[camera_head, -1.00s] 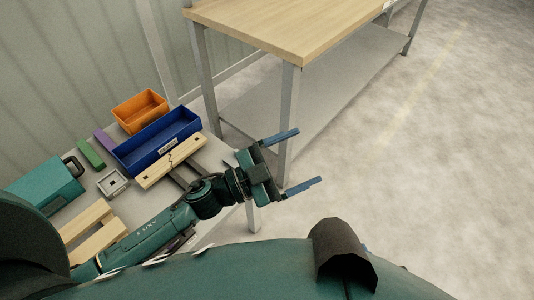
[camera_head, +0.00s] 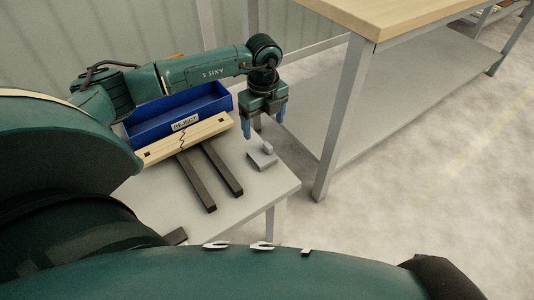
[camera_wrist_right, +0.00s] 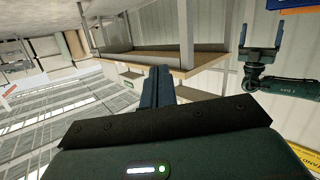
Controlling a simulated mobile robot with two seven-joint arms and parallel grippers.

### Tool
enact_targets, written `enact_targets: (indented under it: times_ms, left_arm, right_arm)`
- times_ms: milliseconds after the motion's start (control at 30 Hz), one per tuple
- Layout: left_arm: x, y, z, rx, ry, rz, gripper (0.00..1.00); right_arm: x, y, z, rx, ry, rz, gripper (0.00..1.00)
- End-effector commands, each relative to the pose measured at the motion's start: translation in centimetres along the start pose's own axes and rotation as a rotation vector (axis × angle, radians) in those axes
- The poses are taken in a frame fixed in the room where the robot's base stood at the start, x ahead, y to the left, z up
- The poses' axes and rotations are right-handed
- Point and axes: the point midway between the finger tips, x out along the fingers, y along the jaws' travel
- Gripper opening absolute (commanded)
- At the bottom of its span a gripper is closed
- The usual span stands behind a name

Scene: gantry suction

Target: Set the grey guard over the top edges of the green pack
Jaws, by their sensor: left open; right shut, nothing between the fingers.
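My left gripper (camera_head: 263,128) is open and empty, fingers pointing down above the near right corner of the grey table. Below it a small grey piece (camera_head: 262,158), a flat square with a raised pale block, lies on the table; I cannot tell whether it is the grey guard. The gripper looks apart from it. My left gripper also shows in the right wrist view (camera_wrist_right: 261,36). My right gripper (camera_wrist_right: 160,72) is shut and empty; it is out of the head view. I cannot make out the green pack in the current views; my arm and body cover the table's left side.
A blue tray (camera_head: 150,126) marked REJECT stands at the back of the grey table (camera_head: 262,188). In front lie a cracked wooden bar (camera_head: 160,151) and two dark bars (camera_head: 197,182). A wooden-topped bench (camera_head: 400,15) stands to the right, with open floor beyond.

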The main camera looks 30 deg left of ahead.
Motion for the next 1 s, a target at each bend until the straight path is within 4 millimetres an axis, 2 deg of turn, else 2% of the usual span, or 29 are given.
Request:
enact_targets:
  times_ms: [33,133,433,700,1000]
  left_arm:
    - [1.5,0.1,-0.1,0.0,0.001,0.003,0.82]
    - [3.2,0.0,-0.1,0.001,0.002,0.001,0.82]
    - [5.7,0.1,0.0,0.003,0.003,0.0,0.82]
    - [9.6,0.6,0.3,0.004,0.004,-0.001,0.82]
    - [10.1,0.6,0.2,0.004,0.004,-0.002,0.82]
  right_arm:
    - [0.2,-0.1,0.3,-0.007,0.016,0.001,0.0]
    - [0.3,-0.1,0.2,-0.017,0.048,0.003,0.0]
    - [0.5,-0.2,0.0,-0.033,0.098,0.006,0.0]
    - [0.7,-0.6,-0.2,-0.067,0.197,0.003,0.0]
    - [0.7,-0.6,-0.4,-0.073,0.216,0.002,0.0]
